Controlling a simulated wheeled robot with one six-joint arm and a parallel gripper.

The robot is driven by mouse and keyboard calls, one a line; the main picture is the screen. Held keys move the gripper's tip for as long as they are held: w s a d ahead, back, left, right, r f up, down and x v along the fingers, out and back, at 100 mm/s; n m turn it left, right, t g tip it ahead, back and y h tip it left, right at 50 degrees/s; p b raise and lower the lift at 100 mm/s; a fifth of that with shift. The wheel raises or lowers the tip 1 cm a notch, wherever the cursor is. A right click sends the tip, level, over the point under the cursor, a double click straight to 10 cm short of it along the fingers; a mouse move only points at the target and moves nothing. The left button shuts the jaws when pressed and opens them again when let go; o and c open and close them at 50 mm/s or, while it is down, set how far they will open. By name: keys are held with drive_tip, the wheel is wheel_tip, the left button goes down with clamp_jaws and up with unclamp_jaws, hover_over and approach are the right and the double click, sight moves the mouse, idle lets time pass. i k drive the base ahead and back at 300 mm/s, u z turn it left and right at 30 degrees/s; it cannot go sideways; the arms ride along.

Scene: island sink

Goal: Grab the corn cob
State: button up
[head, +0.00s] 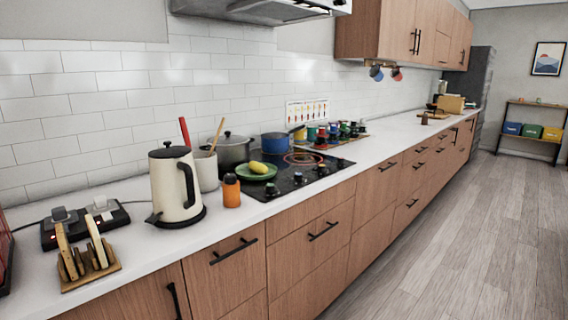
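The plate sits at the left front of the black cooktop (312,184) on the long counter. The corn's fine detail is too small to make out. My gripper is not in view.
An orange bottle (231,191), a cream kettle (174,186) and a utensil crock (206,171) stand left of the plate. A grey pot (233,151) is behind it, and a blue pan (276,143) is behind right. The floor (455,240) along the cabinets is clear.

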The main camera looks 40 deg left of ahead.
sight(260, 169)
drive_tip(key=u, duration=0.25)
drive_tip(key=i, duration=1.3)
drive_tip(key=u, duration=1.5)
drive_tip(key=i, duration=0.85)
drive_tip(key=u, duration=0.9)
